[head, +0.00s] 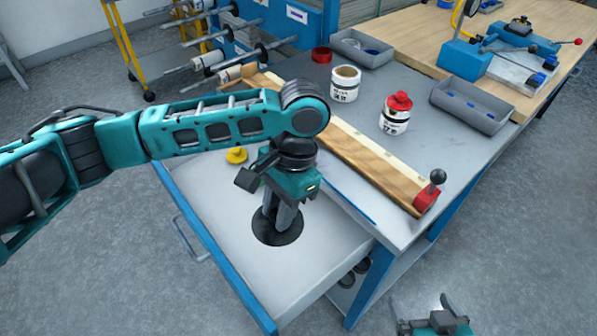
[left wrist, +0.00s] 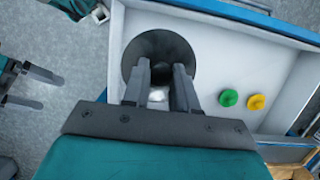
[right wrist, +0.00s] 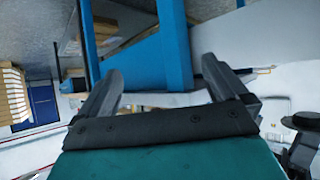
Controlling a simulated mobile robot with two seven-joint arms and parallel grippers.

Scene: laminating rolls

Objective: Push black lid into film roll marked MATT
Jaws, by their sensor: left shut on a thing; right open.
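The black lid (head: 265,236) is a wide dark disc at or just above the floor of the open drawer. It also shows in the left wrist view (left wrist: 150,42). My left gripper (head: 281,222) points down over the lid and is shut on its middle, where a pale bit shows between the fingers. I cannot tell whether the lid touches the drawer floor. A white film roll (head: 344,88) with an open top stands on the grey table. A second roll (head: 393,124) wears a red lid. Their lettering is too small to read surely. My right gripper (head: 436,316) is open and empty, low beside the table.
A yellow lid (head: 236,155) lies in the drawer (head: 205,192), and a green lid (left wrist: 228,98) lies beside it. A wooden rail (head: 365,158) runs along the table's near edge, between drawer and rolls. A red lid (head: 321,55) and grey trays (head: 470,105) are on the table.

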